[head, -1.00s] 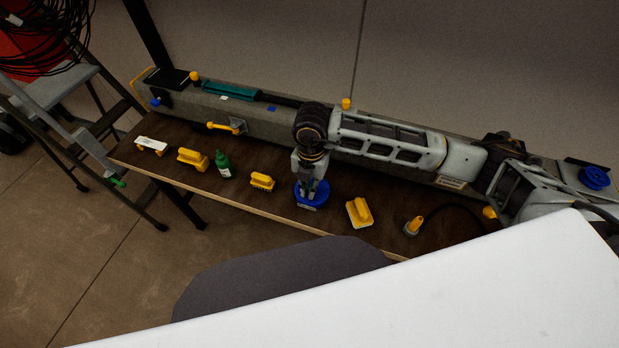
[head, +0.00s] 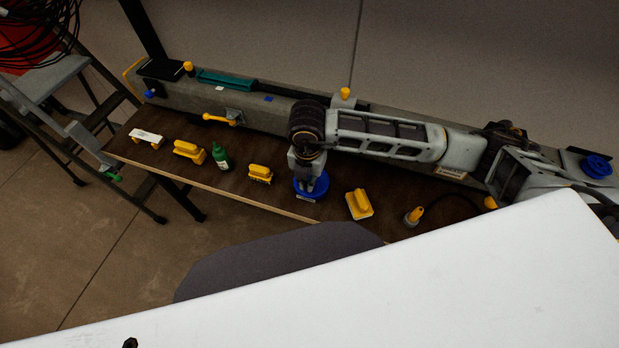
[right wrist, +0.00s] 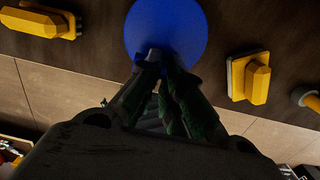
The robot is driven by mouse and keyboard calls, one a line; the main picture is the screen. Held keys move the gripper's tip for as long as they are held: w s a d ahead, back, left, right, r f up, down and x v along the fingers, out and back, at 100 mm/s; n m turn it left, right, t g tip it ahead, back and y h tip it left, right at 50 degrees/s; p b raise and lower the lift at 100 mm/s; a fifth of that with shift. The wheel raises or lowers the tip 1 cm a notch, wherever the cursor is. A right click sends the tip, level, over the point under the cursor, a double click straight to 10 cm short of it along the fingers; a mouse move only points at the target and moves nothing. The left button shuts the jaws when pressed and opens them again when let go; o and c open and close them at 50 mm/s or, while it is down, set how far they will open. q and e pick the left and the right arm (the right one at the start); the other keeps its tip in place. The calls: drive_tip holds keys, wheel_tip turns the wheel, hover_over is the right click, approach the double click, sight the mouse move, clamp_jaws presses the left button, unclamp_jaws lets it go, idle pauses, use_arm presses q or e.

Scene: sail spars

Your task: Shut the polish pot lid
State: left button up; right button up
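The polish pot (head: 301,195) is a blue round pot with a small pale label on its front, standing near the front edge of the dark bench. In the right wrist view its top shows as a flat, plain blue disc (right wrist: 165,22). My right gripper (head: 312,186) points down onto the pot. In the right wrist view the fingertips (right wrist: 162,58) are close together at the near edge of the blue disc, with nothing seen between them; they seem to touch it, but I cannot be sure. The gripper hides part of the pot. My left gripper is not in view.
On the bench (head: 228,184), a yellow-handled block (head: 359,204) stands right of the pot and a yellow brush (head: 260,173) left of it. Further left are a green bottle (head: 221,156) and another yellow block (head: 189,151). A long grey beam (head: 180,97) runs along the back.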

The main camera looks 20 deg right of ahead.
drive_tip(key=shift+s+a+r, duration=0.1)
drive_tip(key=shift+s+a, duration=0.3)
drive_tip(key=shift+s, duration=0.1)
drive_tip(key=shift+o, duration=0.7)
drive_tip(key=r, duration=0.1)
drive_tip(key=w+r, duration=0.1)
drive_tip(key=r, duration=0.1)
drive_tip(key=shift+r, duration=0.15)
drive_tip(key=o, duration=1.3)
drive_tip(key=r, duration=0.1)
drive_tip(key=s+r, duration=0.1)
drive_tip(key=r, duration=0.1)
drive_tip(key=shift+a+r, duration=0.1)
drive_tip(key=shift+r, duration=0.05)
drive_tip(key=shift+c, duration=0.2)
drive_tip(key=shift+o, duration=0.8)
drive_tip(key=r, duration=0.3)
drive_tip(key=shift+w+d+r, duration=0.1)
drive_tip(key=shift+w+d, duration=0.15)
drive_tip(key=shift+d, duration=0.05)
wheel_tip(320, 180, up, 2)
drive_tip(key=shift+d, duration=0.1)
